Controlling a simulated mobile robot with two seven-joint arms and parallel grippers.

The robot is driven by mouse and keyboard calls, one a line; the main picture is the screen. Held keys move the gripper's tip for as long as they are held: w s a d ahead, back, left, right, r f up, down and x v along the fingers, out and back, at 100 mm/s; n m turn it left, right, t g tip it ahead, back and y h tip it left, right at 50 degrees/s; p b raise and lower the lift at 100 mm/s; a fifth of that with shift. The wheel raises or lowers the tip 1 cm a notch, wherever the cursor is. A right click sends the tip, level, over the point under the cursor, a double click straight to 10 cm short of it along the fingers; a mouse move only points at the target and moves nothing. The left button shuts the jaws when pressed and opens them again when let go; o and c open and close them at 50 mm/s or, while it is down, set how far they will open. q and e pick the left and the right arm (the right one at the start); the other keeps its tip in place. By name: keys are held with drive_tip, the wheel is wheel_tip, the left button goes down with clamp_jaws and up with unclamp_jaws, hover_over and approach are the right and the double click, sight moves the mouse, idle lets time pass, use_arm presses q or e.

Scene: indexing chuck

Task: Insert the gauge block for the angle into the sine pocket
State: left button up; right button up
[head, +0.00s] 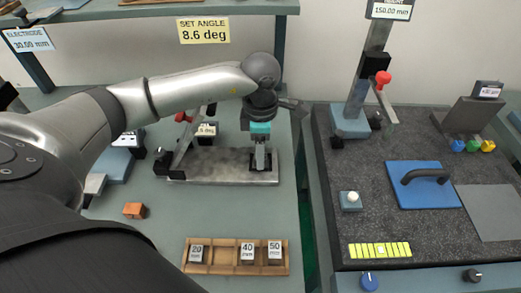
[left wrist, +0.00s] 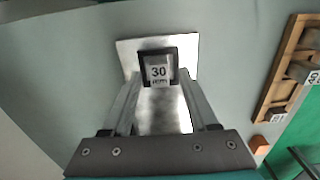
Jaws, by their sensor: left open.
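My left gripper (head: 260,160) points down over the right end of the steel plate (head: 220,168). In the left wrist view its two fingers (left wrist: 158,95) stand apart, open. The gauge block marked 30 mm (left wrist: 158,72) lies between and just beyond their tips. The block is framed by a dark pocket (left wrist: 143,54) on the plate (left wrist: 128,50); how deep it sits cannot be told. In the head view the gripper mostly hides block and pocket. A sign (head: 203,30) reads set angle 8.6 deg. My right gripper is not in view.
A wooden rack (head: 223,268) at the front holds blocks marked 20 (head: 197,253), 40 (head: 247,252) and 50 (head: 274,252), with a gap after 20. A small orange block (head: 134,210) lies left. A dark granite table (head: 330,190) with a height stand (head: 365,80) is at right.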

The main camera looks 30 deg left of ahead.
use_arm(q)
wheel_tip(320, 180, up, 12)
drive_tip(key=shift+f+p, duration=0.2)
drive_tip(key=shift+p, duration=0.15)
idle(0.4)
